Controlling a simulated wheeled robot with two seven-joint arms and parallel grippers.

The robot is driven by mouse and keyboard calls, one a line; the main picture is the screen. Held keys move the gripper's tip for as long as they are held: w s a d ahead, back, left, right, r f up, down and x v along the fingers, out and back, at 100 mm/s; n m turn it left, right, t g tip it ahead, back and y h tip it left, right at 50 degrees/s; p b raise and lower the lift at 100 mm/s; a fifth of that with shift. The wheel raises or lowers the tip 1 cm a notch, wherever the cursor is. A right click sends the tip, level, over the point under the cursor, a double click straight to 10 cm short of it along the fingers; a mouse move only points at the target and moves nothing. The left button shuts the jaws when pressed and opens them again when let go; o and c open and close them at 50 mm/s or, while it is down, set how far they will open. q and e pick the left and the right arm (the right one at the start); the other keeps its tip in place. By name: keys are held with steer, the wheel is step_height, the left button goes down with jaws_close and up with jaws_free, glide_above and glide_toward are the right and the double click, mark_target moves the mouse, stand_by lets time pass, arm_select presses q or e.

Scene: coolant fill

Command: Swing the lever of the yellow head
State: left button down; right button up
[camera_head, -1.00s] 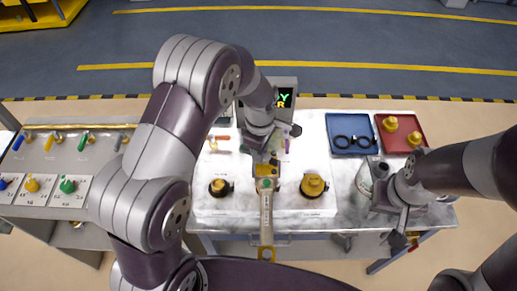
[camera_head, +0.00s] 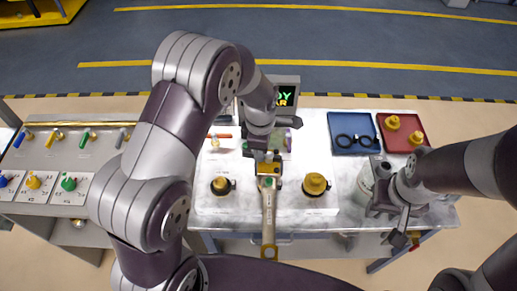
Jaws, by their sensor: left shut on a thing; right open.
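My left gripper (camera_head: 265,158) reaches over the white plate and is shut on the top end of a long piece with a yellow head (camera_head: 268,169). A long grey arm or lever (camera_head: 269,212) extends from this head towards me, ending in a yellow ring past the table's front edge. I cannot tell exactly which part the fingers grip, as the wrist hides it. My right gripper (camera_head: 404,239) is open and empty by the table's front right.
A grey panel (camera_head: 62,160) with coloured levers and knobs is at the left. A blue tray (camera_head: 338,122) with black rings and a red tray (camera_head: 404,146) with yellow pieces lie at the back right. A lit display (camera_head: 286,97) stands behind my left wrist.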

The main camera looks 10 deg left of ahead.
arm_select(q)
steer(key=c, duration=1.1)
jaws_free()
steer(key=shift+d, duration=0.15)
steer(key=shift+o, duration=0.4)
steer(key=shift+d, duration=0.35)
steer(key=shift+a+r, duration=0.1)
steer(key=shift+r, duration=0.05)
step_height(320, 180, up, 8)
steer(key=b, duration=0.2)
steer(key=shift+b, duration=0.35)
step_height(320, 180, up, 4)
steer(key=p, duration=0.2)
steer(key=shift+r+p, duration=0.25)
steer(key=shift+p, duration=0.15)
arm_select(e)
steer(key=shift+d, duration=0.2)
